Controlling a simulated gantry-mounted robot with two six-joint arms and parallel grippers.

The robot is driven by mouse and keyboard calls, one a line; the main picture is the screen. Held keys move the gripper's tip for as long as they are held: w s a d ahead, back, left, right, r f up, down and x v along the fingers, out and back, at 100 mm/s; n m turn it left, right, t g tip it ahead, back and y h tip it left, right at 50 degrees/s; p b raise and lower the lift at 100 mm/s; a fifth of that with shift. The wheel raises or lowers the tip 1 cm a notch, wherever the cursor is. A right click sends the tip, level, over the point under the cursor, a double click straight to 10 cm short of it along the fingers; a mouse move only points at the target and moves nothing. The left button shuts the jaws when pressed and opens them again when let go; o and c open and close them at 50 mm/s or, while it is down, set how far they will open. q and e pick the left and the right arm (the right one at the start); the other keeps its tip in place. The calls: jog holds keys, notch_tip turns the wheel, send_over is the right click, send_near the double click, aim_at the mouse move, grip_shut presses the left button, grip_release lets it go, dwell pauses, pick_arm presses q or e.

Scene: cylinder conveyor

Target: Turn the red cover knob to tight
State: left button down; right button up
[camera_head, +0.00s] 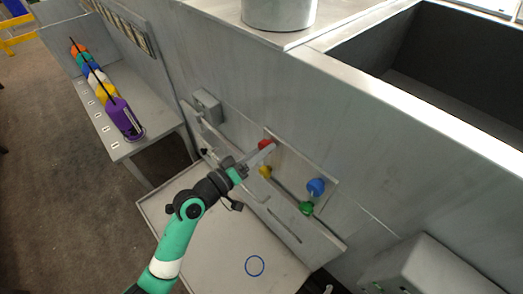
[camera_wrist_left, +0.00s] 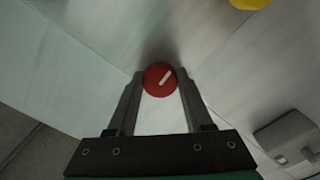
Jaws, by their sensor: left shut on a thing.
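The red cover knob (camera_head: 266,144) is on the upright grey panel in the head view, at the upper left of a group of coloured knobs. In the left wrist view the red knob (camera_wrist_left: 159,79) is round with a white line that slants up to the right. My left gripper (camera_head: 258,153) reaches the knob, and its two fingers (camera_wrist_left: 160,84) are shut on it, one on each side. The gripper hides part of the knob in the head view. My right gripper is not in view.
Yellow (camera_head: 265,171), blue (camera_head: 316,187) and green (camera_head: 306,208) knobs sit close by on the panel. A grey box (camera_head: 207,105) is fixed to the left.

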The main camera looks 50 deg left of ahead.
pick_arm(q)
jog(key=shift+c, duration=1.5)
grip_release()
jog(key=shift+s, duration=0.1)
jog(key=s+b, duration=0.1)
jog(key=s, duration=1)
jog(key=shift+s, duration=0.2)
